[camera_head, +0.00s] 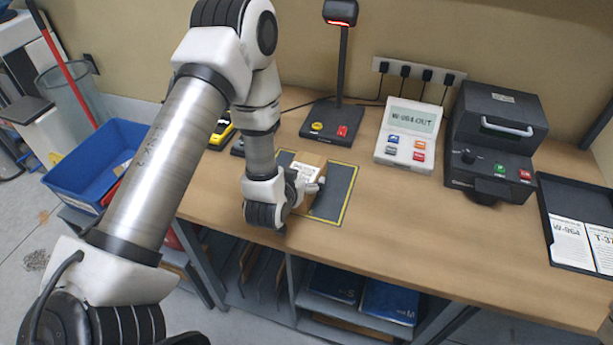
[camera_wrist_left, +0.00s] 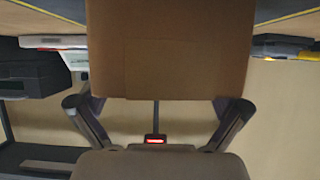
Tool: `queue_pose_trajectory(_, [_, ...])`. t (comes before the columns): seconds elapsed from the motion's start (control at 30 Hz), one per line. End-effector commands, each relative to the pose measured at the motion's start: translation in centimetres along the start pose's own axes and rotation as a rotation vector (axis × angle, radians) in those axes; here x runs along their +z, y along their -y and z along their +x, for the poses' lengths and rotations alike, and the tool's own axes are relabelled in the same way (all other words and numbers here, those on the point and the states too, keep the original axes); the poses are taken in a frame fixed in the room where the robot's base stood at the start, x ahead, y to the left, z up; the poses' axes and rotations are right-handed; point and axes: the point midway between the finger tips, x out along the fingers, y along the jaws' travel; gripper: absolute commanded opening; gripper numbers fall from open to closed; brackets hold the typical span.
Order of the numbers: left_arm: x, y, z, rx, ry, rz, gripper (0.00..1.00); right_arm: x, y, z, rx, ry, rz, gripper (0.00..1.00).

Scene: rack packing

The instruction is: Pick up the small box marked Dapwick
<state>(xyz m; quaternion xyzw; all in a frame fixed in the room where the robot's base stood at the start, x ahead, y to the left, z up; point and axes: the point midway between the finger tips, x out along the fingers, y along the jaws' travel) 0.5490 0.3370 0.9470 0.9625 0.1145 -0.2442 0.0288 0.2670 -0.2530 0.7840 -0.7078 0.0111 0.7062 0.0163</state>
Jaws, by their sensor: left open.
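A small brown cardboard box (camera_head: 313,160) with a white label stands on the dark yellow-edged mat (camera_head: 338,187) on the bench. The label's print is too small to read, so I cannot confirm the name Dapwick. My left gripper (camera_head: 312,185) is at the box, and its wrist hides part of it. In the left wrist view the brown box (camera_wrist_left: 170,50) fills the upper middle. The open fingers (camera_wrist_left: 160,106) show at either side of its edge; I cannot tell whether they touch it.
Behind the mat stands a scanner on a post (camera_head: 335,120). To the right are a label device (camera_head: 408,135), a dark printer-like machine (camera_head: 495,140) and a black tray with cards (camera_head: 570,265). A blue bin (camera_head: 95,200) is left of the bench.

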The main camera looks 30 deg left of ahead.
Motion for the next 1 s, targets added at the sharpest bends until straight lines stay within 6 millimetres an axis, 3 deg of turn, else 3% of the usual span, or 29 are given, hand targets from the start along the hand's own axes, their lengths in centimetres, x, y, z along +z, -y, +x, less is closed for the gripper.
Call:
queue_pose_trajectory(0.13, [-0.2,0.0,1.7,0.001,-0.001,0.000,1.00,0.0,0.0,-0.7,0.000,-0.001,0.000,0.00])
queue_pose_trajectory(0.3, [0.0,0.0,1.9,0.001,0.000,0.000,1.00,0.0,0.0,-0.5,0.000,0.000,0.000,0.00])
queue_pose_trajectory(0.33, [0.0,0.0,1.9,0.001,0.000,0.000,0.96,0.0,0.0,-0.5,0.000,0.000,0.000,0.00])
queue_pose_trajectory(0.47, [0.0,-0.1,1.9,0.001,0.000,0.000,0.50,0.0,0.0,-0.5,0.000,0.000,0.001,0.00])
queue_pose_trajectory(0.5, [0.0,-0.1,1.9,0.001,0.000,0.000,0.44,0.0,0.0,-0.5,0.000,0.000,0.001,0.00])
queue_pose_trajectory(1.0, [-1.1,-0.1,1.3,0.001,-0.001,-0.002,0.43,0.0,0.0,0.0,0.000,0.000,0.001,0.00])
